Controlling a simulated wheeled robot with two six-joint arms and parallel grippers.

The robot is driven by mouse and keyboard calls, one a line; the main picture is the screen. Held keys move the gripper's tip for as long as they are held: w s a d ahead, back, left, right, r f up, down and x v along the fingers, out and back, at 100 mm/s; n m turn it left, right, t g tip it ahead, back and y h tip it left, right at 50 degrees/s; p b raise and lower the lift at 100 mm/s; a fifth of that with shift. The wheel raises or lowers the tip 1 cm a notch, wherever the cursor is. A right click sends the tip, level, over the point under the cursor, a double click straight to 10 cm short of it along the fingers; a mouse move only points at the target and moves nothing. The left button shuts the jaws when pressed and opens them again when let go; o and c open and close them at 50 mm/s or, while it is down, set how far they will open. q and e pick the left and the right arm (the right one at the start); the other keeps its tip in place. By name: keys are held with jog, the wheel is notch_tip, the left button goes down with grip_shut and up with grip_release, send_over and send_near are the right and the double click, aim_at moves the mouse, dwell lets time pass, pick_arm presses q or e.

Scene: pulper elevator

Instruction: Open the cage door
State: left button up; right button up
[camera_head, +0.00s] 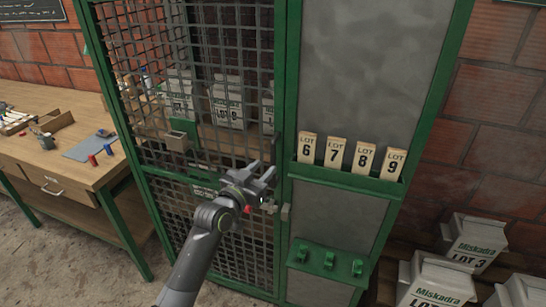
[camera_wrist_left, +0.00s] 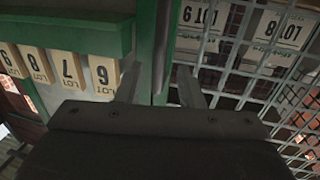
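The cage door (camera_head: 238,48) is a green-framed dark mesh panel on the left half of the tall cabinet, and it looks shut. A small grey latch-like piece (camera_head: 285,212) sits at its right edge, beside the green post. My left gripper (camera_head: 262,174) is in front of the door's lower right part, just above that piece. In the left wrist view, the open fingers (camera_wrist_left: 160,86) point at the green post, with mesh (camera_wrist_left: 230,50) to the right. Whether they touch it is unclear. My right gripper is not in view.
Lot tags 6 to 9 (camera_head: 350,155) stand in a green holder on the grey panel, above green hooks (camera_head: 328,260). White lot containers (camera_head: 437,280) stand at the lower right. A wooden workbench (camera_head: 60,160) is at left. Floor shows between bench and cabinet.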

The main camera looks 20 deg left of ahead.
aim_at(271, 161)
pick_arm(q)
jog(key=shift+x, duration=3.05)
grip_shut()
